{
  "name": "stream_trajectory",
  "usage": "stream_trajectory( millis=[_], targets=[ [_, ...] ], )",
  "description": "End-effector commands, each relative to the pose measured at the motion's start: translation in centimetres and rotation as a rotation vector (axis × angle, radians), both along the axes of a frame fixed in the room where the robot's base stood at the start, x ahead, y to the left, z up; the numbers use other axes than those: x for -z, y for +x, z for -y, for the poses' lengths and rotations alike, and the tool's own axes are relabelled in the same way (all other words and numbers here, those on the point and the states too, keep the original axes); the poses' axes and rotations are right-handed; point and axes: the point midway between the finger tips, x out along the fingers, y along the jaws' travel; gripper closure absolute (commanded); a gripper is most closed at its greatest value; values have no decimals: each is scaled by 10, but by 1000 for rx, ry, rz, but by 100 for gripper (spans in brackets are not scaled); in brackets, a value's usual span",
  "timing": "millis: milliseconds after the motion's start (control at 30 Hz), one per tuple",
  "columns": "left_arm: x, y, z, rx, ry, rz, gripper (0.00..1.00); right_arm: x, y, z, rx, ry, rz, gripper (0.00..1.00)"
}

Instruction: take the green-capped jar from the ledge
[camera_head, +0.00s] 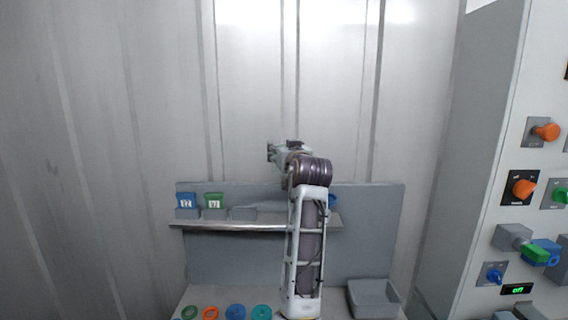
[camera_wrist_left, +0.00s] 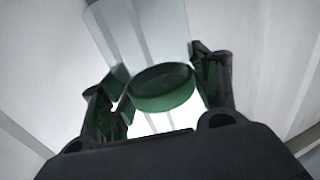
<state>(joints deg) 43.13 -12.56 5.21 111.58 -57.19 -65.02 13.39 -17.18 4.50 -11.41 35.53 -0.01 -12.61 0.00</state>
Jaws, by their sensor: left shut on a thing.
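My left gripper (camera_head: 284,152) is raised above the ledge (camera_head: 240,227) in the head view, in front of the pale wall. In the left wrist view its fingers (camera_wrist_left: 160,90) are shut on the green-capped jar, one finger on each side of the round green cap (camera_wrist_left: 162,90). The jar's clear body (camera_wrist_left: 140,38) extends away from the camera beyond the cap. In the head view I cannot make out the jar at the gripper. My right gripper is not in view.
Below are several coloured rings, including an orange one (camera_head: 210,313), and a grey tray (camera_head: 373,297). A control panel (camera_head: 500,190) with knobs stands at the right.

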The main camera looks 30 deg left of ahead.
Motion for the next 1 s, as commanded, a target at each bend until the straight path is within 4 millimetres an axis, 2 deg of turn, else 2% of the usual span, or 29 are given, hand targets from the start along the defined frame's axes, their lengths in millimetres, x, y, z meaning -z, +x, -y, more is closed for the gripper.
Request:
stream_trajectory(
  millis=[100, 300, 1000],
  targets=[
    [-10, 0, 0, 0, 1, 2, 63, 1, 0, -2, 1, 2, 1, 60],
    [-19, 0, 0, 1, 0, 0, 63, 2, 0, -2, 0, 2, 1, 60],
    [-21, 0, 0, 1, 1, 1, 63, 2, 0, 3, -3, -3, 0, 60]
  ],
)
